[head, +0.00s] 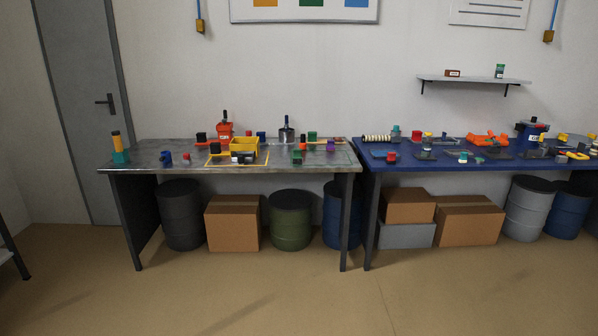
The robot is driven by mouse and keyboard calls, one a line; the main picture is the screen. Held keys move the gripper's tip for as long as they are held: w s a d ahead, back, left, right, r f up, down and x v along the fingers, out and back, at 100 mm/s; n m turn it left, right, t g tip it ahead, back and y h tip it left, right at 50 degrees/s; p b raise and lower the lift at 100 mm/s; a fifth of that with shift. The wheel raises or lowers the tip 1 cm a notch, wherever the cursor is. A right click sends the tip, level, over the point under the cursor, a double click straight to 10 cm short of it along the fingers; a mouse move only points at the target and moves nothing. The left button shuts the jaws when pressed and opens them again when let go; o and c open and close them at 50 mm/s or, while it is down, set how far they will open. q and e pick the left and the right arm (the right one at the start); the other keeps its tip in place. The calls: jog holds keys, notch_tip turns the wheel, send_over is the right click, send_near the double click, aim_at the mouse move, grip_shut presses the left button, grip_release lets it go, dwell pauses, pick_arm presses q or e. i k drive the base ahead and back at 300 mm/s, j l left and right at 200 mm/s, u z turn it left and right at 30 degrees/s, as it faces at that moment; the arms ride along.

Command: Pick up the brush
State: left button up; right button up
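I cannot tell for certain which small thing is the brush. A thin orange-brown piece (317,142) lies toward the back right of the grey metal table (135,158), close to a purple block (331,146), and is too small to make out. A pale striped rod (377,138) lies at the back left of the blue-topped table (372,163). Neither of my grippers shows in the head view.
On the grey table stand a yellow bin (244,145), an orange container (225,131) and a metal canister (286,134). Drums and cardboard boxes (232,225) fill the space under both tables. The floor (270,290) in front is clear.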

aim_at(298, 156)
jog(key=i, duration=4.15)
